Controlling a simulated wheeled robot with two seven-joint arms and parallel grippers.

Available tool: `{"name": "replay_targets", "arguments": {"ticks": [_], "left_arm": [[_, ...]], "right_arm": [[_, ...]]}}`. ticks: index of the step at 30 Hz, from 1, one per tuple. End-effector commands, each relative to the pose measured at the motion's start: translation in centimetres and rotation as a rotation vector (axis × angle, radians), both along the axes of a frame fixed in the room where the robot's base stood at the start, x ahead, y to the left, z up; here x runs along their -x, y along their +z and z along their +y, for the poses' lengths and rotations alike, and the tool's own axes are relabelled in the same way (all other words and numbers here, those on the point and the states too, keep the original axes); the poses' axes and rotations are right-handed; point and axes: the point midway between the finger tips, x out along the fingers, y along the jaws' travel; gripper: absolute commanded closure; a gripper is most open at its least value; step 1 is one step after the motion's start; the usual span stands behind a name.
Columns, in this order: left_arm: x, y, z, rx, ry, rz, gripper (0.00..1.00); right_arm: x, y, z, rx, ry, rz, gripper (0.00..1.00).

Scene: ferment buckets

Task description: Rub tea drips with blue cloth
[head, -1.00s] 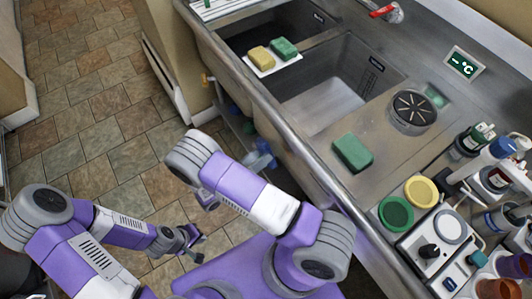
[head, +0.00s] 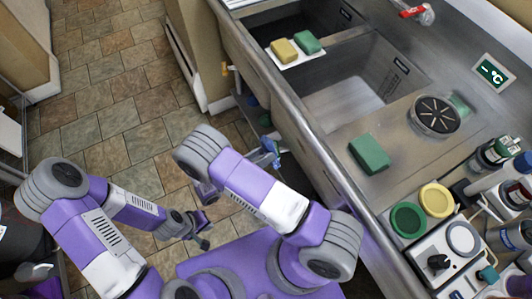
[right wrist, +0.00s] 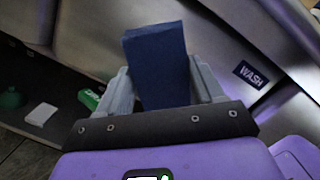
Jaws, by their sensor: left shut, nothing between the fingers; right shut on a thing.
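The blue cloth (right wrist: 160,65) is a dark blue folded piece, standing up between the fingers of my right gripper (right wrist: 162,88) in the right wrist view. In the head view the right gripper (head: 266,152) is low beside the sink cabinet's front edge, with a bit of blue at it, partly hidden by my arm. My left gripper (head: 201,236) is shut and empty, hanging over the tiled floor. I cannot make out any tea drips on the steel counter (head: 345,128).
A green sponge (head: 369,153) lies on the counter. Yellow (head: 285,50) and green (head: 306,41) sponges sit on a white tray by the sink basins. Green (head: 408,219) and yellow (head: 437,200) round lids, a white device (head: 440,262) and several bottles crowd the right. A WASH label (right wrist: 250,74) shows near the cloth.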

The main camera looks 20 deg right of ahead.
Motion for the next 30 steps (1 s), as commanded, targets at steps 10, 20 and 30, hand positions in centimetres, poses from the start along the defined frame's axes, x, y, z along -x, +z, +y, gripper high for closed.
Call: {"name": "replay_targets", "arguments": {"ticks": [10,20,30], "left_arm": [[0.0,0.0,0.0,0.000,0.000,0.000,1.00],[0.0,0.5,0.0,0.000,0.000,0.000,1.00],[0.0,1.3,0.0,0.000,0.000,0.000,1.00]], "right_arm": [[0.0,0.0,0.0,0.000,0.000,0.000,0.57],[-0.2,0.2,-1.7,0.002,0.000,0.001,0.57],[-0.4,0.1,-5.4,0.002,0.000,0.002,0.57]]}}
